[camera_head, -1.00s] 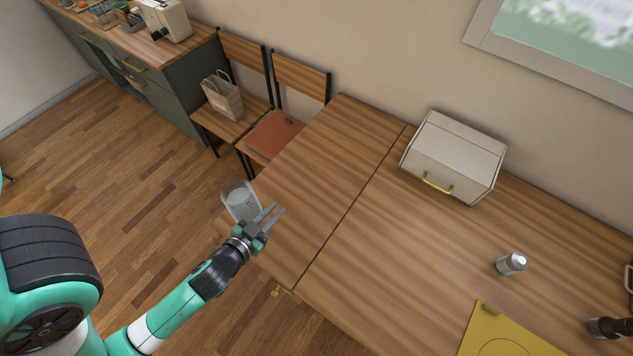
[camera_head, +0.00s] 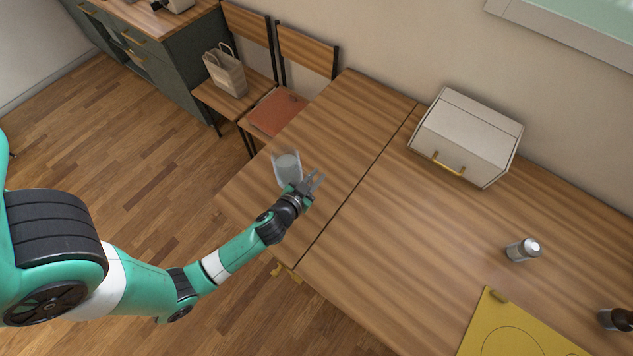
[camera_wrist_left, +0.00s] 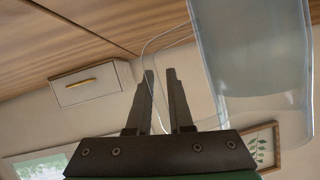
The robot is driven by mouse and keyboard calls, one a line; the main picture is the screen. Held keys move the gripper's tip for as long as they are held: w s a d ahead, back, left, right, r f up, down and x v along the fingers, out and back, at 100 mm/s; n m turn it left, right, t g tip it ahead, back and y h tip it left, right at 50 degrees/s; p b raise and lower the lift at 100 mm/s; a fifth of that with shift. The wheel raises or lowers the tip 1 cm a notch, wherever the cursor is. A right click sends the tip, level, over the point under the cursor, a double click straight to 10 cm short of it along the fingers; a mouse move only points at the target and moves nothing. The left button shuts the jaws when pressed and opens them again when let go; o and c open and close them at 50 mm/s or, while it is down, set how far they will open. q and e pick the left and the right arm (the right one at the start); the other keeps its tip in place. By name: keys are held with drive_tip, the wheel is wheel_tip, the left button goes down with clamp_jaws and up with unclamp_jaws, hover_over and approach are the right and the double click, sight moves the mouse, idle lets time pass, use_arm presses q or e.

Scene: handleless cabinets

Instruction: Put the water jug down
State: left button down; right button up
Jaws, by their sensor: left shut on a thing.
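The water jug (camera_head: 287,167) is clear, with water in it. In the head view it shows over the left end of the wooden table (camera_head: 318,128); I cannot tell whether its base touches the top. My left gripper (camera_head: 315,183) is at the jug's right side, shut on its handle. In the left wrist view the jug (camera_wrist_left: 250,50) fills the upper right, and its thin clear handle passes between the fingers (camera_wrist_left: 160,100). My right gripper is not in view.
A white box with a gold handle (camera_head: 466,137) stands at the table's back. A silver shaker (camera_head: 523,250) and a yellow board (camera_head: 510,325) lie right. Chairs, one with a paper bag (camera_head: 226,75), stand behind the table's left end. The table's middle is clear.

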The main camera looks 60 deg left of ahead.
use_arm(q)
drive_tip(key=f+b, duration=0.1)
drive_tip(key=f, duration=0.2)
drive_tip(key=shift+w+f+b, duration=0.15)
drive_tip(key=shift+w+b, duration=0.05)
drive_tip(key=shift+b, duration=0.2)
drive_tip(key=c, duration=1.3)
unclamp_jaws()
drive_tip(key=shift+f, duration=0.15)
drive_tip(key=o, duration=0.5)
